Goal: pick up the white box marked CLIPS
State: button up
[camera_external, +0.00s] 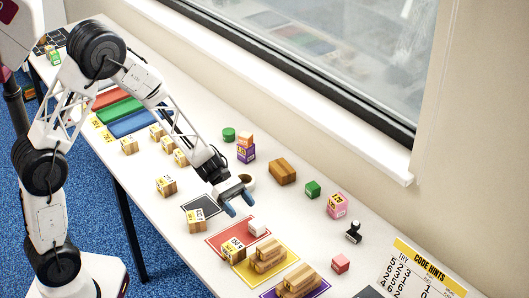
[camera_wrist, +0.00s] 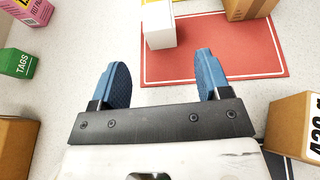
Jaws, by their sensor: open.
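A small white box (camera_external: 257,228) stands on the red mat (camera_external: 222,241), near its right corner; no marking on it can be read. In the wrist view the white box (camera_wrist: 160,28) stands ahead of the fingers, at the red mat's far left part, with its near face turned to me. My gripper (camera_external: 240,204) has blue fingers and is open, above the table just short of the red mat. In the wrist view my gripper (camera_wrist: 162,78) is empty, with its fingers wide apart and the box beyond their tips.
A wood-coloured block (camera_external: 234,250) with a label shares the red mat. A labelled block (camera_wrist: 296,127) is close at the right. A green TAGS box (camera_wrist: 17,62) and a pink box (camera_wrist: 30,10) are at the left. Stacked wood blocks (camera_external: 268,255) stand on the yellow mat.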

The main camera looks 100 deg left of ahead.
aim_at(252, 221)
jog(key=shift+w+d+f, duration=0.25)
jog(key=shift+w+d, duration=0.2)
jog(key=shift+w, duration=0.05)
jog(key=shift+w+d, duration=0.1)
jog(key=shift+x, duration=2.5)
jog(key=shift+f, duration=0.1)
jog(key=c, duration=1)
jog(key=shift+r, duration=5.05)
